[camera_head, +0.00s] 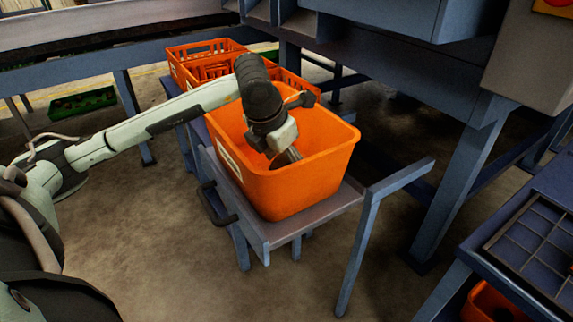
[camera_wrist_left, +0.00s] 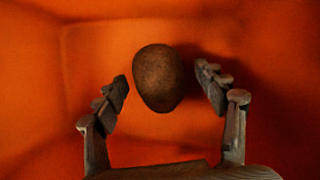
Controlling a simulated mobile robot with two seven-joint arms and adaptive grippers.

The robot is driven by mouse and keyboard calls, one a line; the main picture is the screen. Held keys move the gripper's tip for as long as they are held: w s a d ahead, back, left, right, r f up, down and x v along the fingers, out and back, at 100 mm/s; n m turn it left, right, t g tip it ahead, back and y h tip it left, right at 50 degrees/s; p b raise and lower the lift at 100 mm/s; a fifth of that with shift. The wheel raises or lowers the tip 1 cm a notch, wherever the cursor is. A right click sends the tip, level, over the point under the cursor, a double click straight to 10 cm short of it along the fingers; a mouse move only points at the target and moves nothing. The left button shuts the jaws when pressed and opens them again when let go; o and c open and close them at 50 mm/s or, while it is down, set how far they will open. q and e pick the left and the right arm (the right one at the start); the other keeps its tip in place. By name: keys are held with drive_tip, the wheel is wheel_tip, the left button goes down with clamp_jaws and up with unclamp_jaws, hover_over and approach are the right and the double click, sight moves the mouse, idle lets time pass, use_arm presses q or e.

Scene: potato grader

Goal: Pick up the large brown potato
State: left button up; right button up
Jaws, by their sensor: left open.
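The large brown potato (camera_wrist_left: 158,78) shows in the left wrist view, inside the orange bin. It lies between the two fingers of my left gripper (camera_wrist_left: 168,92), with a gap on each side. The gripper is open and holds nothing. In the head view my left gripper (camera_head: 285,157) reaches down into the orange bin (camera_head: 305,187), and the bin's front wall hides the potato. My right gripper is in neither view.
The bin stands on a grey-blue metal stand (camera_head: 335,199). Orange crates (camera_head: 205,50) stand behind it. A blue machine frame (camera_head: 465,170) rises on the right, and a divided tray (camera_head: 540,240) sits at lower right. The bin walls surround the gripper closely.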

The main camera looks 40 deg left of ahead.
use_arm(q)
drive_tip(key=shift+c, duration=0.4)
drive_tip(key=c, duration=1.3)
drive_tip(key=shift+r, duration=0.15)
